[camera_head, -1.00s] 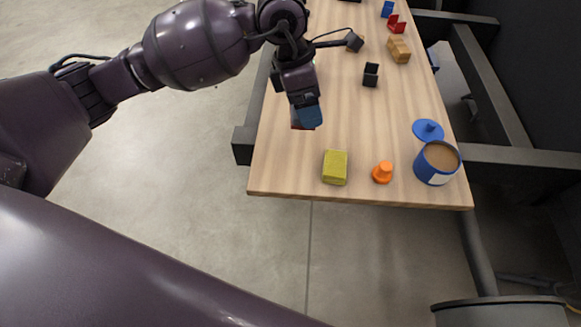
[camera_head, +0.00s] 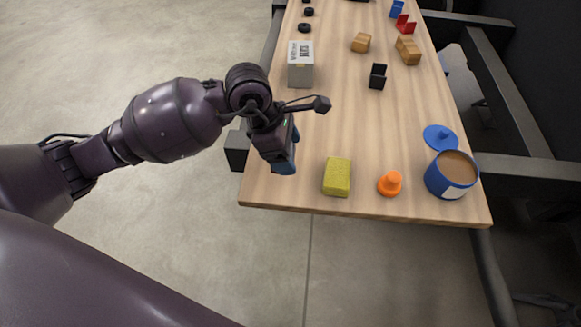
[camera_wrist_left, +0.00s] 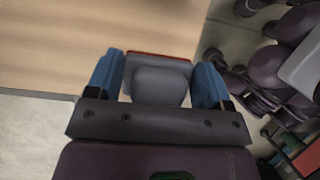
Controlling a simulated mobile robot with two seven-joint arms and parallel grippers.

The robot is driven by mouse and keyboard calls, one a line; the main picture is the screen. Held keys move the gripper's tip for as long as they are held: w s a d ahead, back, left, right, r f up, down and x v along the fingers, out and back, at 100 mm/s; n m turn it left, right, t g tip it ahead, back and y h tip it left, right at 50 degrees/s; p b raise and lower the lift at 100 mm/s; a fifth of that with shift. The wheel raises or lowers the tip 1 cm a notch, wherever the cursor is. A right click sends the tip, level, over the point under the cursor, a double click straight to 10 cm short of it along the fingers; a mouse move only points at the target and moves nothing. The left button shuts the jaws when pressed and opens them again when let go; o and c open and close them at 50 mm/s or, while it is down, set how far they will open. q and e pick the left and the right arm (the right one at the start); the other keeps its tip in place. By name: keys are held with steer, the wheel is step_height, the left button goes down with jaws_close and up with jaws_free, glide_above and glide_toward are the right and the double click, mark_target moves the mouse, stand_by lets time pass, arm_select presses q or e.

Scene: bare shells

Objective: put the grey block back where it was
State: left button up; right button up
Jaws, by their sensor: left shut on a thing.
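My left gripper (camera_head: 285,164) is over the near left corner of the wooden table (camera_head: 335,120). In the left wrist view its two blue fingers (camera_wrist_left: 158,80) are shut on a grey block (camera_wrist_left: 160,86) with a red far edge. In the head view the gripper hides the block, and I cannot tell whether it touches the table. My right gripper is not in view.
A blue lid (camera_head: 440,137) lies behind the can. A grey labelled box (camera_head: 300,65) stands farther back. The tabletop between is clear.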

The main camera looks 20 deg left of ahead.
mark_target(294, 179)
arm_select(q)
steer(key=shift+f, duration=1.25)
step_height(294, 179, down, 4)
steer(key=shift+f+b, duration=0.15)
steer(key=shift+b, duration=0.75)
steer(key=shift+f, duration=0.3)
steer(key=shift+c, duration=0.3)
steer(key=shift+r, duration=0.15)
steer(key=o, duration=0.9)
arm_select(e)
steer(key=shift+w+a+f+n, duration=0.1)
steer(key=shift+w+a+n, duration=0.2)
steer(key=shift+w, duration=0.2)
